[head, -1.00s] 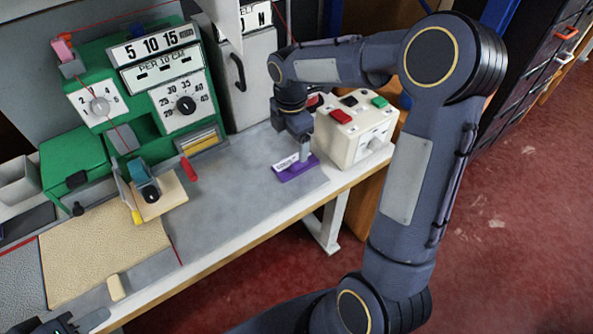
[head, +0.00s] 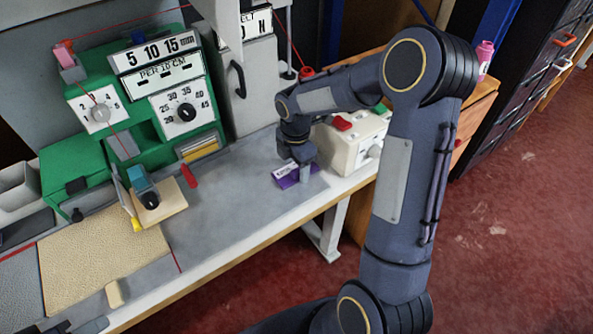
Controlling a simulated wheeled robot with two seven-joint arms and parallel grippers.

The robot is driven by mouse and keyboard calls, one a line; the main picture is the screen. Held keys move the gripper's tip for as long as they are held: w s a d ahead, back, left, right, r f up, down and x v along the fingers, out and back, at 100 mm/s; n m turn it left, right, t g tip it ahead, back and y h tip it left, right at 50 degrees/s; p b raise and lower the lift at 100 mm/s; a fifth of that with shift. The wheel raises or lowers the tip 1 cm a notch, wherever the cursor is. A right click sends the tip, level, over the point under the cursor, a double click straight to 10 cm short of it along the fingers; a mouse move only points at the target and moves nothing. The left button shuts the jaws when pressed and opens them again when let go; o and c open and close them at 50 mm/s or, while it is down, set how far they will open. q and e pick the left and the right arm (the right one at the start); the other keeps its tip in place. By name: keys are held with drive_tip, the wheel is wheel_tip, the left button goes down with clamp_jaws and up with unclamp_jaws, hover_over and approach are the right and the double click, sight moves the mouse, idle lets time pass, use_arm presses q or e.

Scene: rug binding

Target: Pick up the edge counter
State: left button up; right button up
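A small purple piece with a white printed label (head: 286,170) lies flat on the grey worktop, left of a cream box. I take it for the edge counter, but its label is too small to read. My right gripper (head: 305,179) points down right at it, its fingers low over its right part and covering some of it. Whether the fingers are open or closed on it is not clear. My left gripper (head: 68,326) shows only as a dark part at the bottom left edge; its fingers cannot be made out.
The cream box (head: 345,150) with coloured buttons stands close to the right gripper. A green machine (head: 75,170) with dials fills the back left. A tan board with a blue-topped device (head: 146,190), a red peg (head: 188,175) and a beige mat (head: 95,255) lie left. The middle worktop is clear.

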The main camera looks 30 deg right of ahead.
drive_tip(key=c, duration=0.6)
drive_tip(key=shift+r, duration=0.1)
